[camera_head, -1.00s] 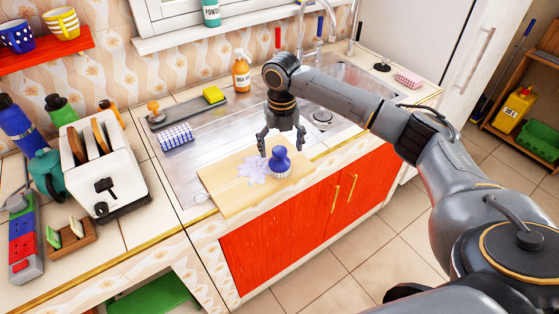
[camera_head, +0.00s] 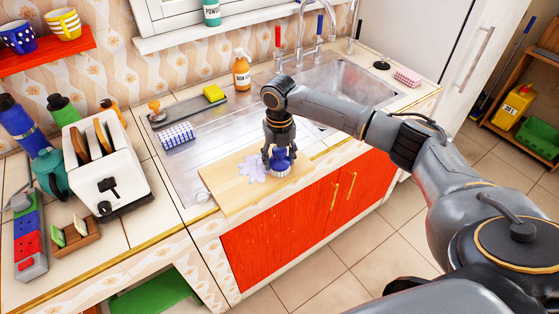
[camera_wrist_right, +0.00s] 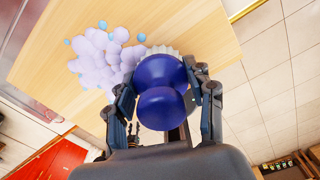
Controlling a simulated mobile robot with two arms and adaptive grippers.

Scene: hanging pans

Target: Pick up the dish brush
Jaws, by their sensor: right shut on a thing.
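The dish brush (camera_head: 280,166) has a round blue knob and body with pale bristles below. It stands upright on the wooden board (camera_head: 222,192), next to a pile of pale lilac foam (camera_head: 251,169). My right gripper (camera_head: 279,158) points down over the brush and is shut on its blue body. In the right wrist view the brush (camera_wrist_right: 165,100) sits between the two fingers of the gripper (camera_wrist_right: 165,105). The bristles seem to be still at the board. My left gripper is not in view.
The steel sink and drainer (camera_head: 190,185) lie behind the board. A toaster (camera_head: 105,165) is at the left. The counter's front edge is close to the board.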

